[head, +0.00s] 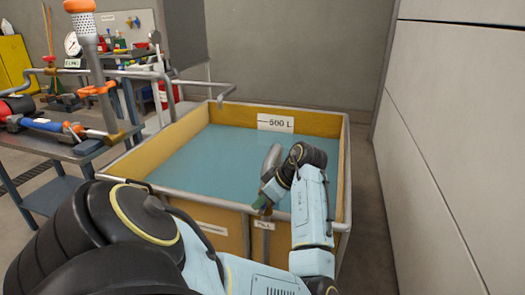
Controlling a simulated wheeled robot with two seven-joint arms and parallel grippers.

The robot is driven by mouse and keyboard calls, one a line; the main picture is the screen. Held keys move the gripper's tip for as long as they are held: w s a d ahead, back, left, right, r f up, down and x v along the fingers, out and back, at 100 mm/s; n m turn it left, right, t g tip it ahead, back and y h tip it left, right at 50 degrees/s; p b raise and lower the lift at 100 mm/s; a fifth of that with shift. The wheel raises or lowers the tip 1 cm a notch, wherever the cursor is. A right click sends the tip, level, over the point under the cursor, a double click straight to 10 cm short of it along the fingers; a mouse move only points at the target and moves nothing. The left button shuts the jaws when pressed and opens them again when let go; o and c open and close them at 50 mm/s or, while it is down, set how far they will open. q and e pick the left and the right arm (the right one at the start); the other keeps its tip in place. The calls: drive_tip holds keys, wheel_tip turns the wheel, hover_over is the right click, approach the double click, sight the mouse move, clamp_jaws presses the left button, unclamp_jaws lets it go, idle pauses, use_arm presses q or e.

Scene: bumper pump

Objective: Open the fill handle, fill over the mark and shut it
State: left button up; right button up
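A yellow tank with a grey rim (225,205) holds blue-green water (210,160). A white plate marked "500 L" (276,123) is on its far inner wall; the water surface lies near the plate's lower edge, seemingly below the line. A small "FILL" label (264,225) is on the near wall. My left gripper (263,205) is at the near rim just above that label, pointing down. A dark greenish part shows at its tip, perhaps the fill handle, mostly hidden. Whether the fingers are shut on it cannot be told. A grey rounded pipe (271,160) stands just behind. My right gripper is out of view.
A workbench (50,150) with pipes, a gauge (72,44) and an orange-topped tube (85,25) stands left of the tank. A panelled wall (450,130) runs close along the right. Floor between tank and right wall is clear.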

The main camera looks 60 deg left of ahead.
use_arm(q)
drive_tip(key=shift+o, duration=1.1)
drive_tip(key=shift+w+r, duration=0.1)
drive_tip(key=shift+p+v, duration=3.85)
drive_tip(key=shift+v, duration=0.05)
drive_tip(key=shift+d+r, duration=0.1)
